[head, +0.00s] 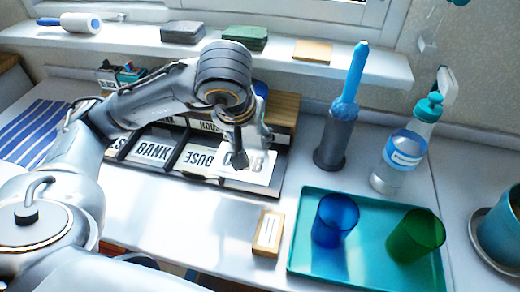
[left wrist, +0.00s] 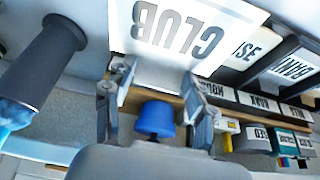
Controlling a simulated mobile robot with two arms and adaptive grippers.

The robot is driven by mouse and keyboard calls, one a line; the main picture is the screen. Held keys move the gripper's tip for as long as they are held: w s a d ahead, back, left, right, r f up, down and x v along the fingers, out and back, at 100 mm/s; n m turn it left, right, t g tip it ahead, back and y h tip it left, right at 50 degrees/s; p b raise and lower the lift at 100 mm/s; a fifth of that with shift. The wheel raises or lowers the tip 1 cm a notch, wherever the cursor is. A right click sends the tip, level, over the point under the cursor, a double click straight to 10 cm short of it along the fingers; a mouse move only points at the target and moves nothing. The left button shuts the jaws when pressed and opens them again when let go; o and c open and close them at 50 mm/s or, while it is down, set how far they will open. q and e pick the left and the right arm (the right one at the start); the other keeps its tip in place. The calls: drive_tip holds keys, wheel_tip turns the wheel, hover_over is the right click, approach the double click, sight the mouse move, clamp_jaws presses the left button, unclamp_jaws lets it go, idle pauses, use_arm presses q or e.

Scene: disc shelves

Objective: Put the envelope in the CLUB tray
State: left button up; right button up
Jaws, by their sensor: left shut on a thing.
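The envelope (head: 262,171) looks like the white card printed CLUB, at the right end of the dark sorter (head: 130,161). It fills the upper part of the left wrist view (left wrist: 190,30). My left gripper (head: 240,158) comes down over it from behind and is shut on it; its fingers (left wrist: 160,80) show beside the card's edge, though the contact is hard to see. The card overlaps the right end of the sorter, so the CLUB tray beneath is hidden, and I cannot tell whether it touches. My right gripper is not in view.
BANK (head: 154,151) and HOUSE (head: 200,159) labels lie left of the card. A dark cylinder with a blue top (head: 336,140), a bottle (head: 402,155) and a teal tray (head: 300,255) with blue and green cups stand right. A small wooden block (head: 268,232) lies in front.

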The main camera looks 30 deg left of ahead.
sight(260, 152)
use_arm(q)
drive_tip(key=w+f, duration=0.1)
drive_tip(key=f, duration=0.1)
drive_tip(key=w+f+b, duration=0.1)
drive_tip(key=shift+w+d+f, duration=0.15)
drive_tip(key=shift+w+f, duration=0.15)
drive_tip(key=shift+f, duration=0.05)
drive_tip(key=shift+w+f, duration=0.4)
drive_tip(key=shift+w, duration=0.1)
drive_tip(key=shift+w+d+f, duration=0.1)
drive_tip(key=shift+w+f, duration=0.05)
drive_tip(key=shift+f, duration=0.8)
drive_tip(key=shift+w+f, duration=0.15)
drive_tip(key=shift+f, duration=0.8)
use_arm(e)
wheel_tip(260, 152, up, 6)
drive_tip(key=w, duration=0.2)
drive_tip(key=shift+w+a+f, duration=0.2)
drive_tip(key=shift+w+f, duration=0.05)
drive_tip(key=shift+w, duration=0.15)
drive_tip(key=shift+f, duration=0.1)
use_arm(q)
drive_tip(key=shift+b, duration=0.3)
drive_tip(key=shift+f, duration=0.1)
drive_tip(key=o, duration=0.8)
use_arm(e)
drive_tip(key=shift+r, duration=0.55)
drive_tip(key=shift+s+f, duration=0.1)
